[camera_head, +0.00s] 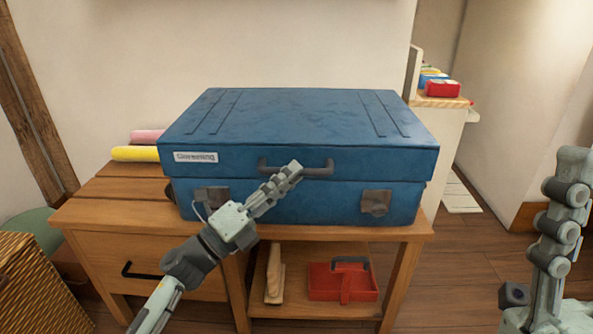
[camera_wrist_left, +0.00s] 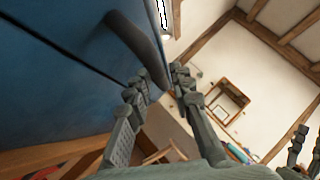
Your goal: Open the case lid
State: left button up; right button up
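The blue case (camera_head: 300,205) stands on a wooden bench with its lid (camera_head: 290,115) down and a dark seam between lid and base. A dark grey handle (camera_head: 318,170) is on the lid's front. Two grey latches, left (camera_head: 212,198) and right (camera_head: 376,203), sit on the base's front below the seam.
The bench (camera_head: 130,215) has a drawer at left and a shelf holding a red tool caddy (camera_head: 343,282). Pink (camera_head: 146,136) and yellow (camera_head: 134,153) rolls lie left of the case. A wall stands close behind. A wicker basket (camera_head: 40,285) is at lower left.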

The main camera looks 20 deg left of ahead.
pick_arm(q)
jog(key=shift+x, duration=1.05)
jog(key=shift+c, duration=0.5)
grip_shut()
